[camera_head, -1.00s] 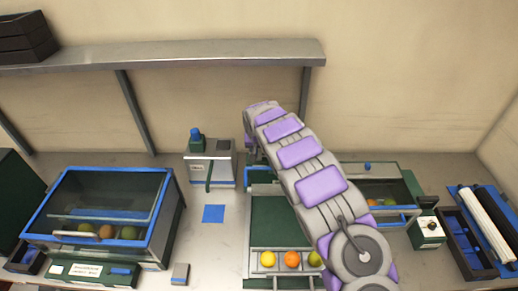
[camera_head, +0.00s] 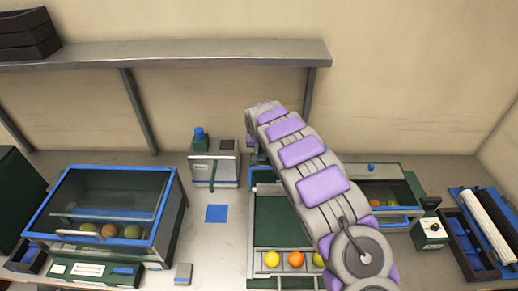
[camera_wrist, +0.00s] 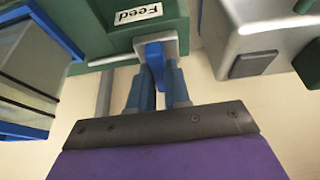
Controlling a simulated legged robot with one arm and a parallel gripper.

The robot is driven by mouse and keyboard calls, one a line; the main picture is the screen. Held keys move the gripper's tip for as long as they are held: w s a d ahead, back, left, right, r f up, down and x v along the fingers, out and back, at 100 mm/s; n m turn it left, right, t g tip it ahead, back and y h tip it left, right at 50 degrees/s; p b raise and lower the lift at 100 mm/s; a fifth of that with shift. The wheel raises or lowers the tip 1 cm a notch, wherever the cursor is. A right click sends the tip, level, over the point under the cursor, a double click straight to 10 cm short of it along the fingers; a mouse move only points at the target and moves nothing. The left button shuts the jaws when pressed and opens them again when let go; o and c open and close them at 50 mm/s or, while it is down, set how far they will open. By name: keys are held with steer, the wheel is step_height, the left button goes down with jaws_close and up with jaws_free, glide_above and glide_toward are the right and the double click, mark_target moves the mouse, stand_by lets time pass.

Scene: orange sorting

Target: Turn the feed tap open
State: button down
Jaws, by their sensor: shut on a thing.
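The feed tap is a blue handle (camera_wrist: 154,52) on a pale square plate, on a green housing (camera_wrist: 112,38) with a white "Feed" label (camera_wrist: 138,13) that reads upside down in the wrist view. My gripper (camera_wrist: 157,77) is shut on the blue handle, with one blue-grey finger on each side of it. The handle's lower end is partly hidden between the fingers. In the head view my purple and grey arm hides the tap and the gripper.
A grey box with a blue knob (camera_head: 200,144) stands left of my arm. A green tray (camera_head: 280,220) with fruit at its front lies below the arm. A blue-framed glass bin (camera_head: 108,180) is at left, and a small green box with a dial (camera_head: 431,230) is at right.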

steer(key=shift+d, duration=0.1)
steer(key=n+y+p, duration=0.1)
steer(key=n+p, duration=0.1)
steer(key=shift+s+n+p, duration=0.1)
steer(key=shift+n+p, duration=0.2)
steer(key=shift+p, duration=0.1)
steer(key=n+y+p, duration=0.1)
steer(key=n, duration=0.2)
steer(key=shift+f+g, duration=0.15)
steer(key=shift+g, duration=0.15)
steer(key=n+b, duration=0.1)
steer(key=n, duration=0.1)
steer(key=n+g+y+b, duration=0.1)
steer(key=n, duration=0.1)
steer(key=n+y+b, duration=0.1)
steer(key=n, duration=0.1)
steer(key=shift+w+d+f+b, duration=0.1)
steer(key=shift+w+d+b, duration=0.05)
steer(key=shift+w+b, duration=0.2)
steer(key=n+g, duration=0.1)
steer(key=n, duration=0.2)
steer(key=shift+b, duration=0.4)
steer(key=shift+r+n+g+p, duration=0.3)
steer(key=shift+n+g+p, duration=0.3)
steer(key=shift+n+p, duration=0.5)
steer(key=shift+p, duration=0.2)
steer(key=shift+f+n+g+p, duration=0.1)
steer(key=shift+n+g+p, duration=0.2)
steer(key=shift+n+p, duration=0.65)
steer(key=shift+m, duration=0.25)
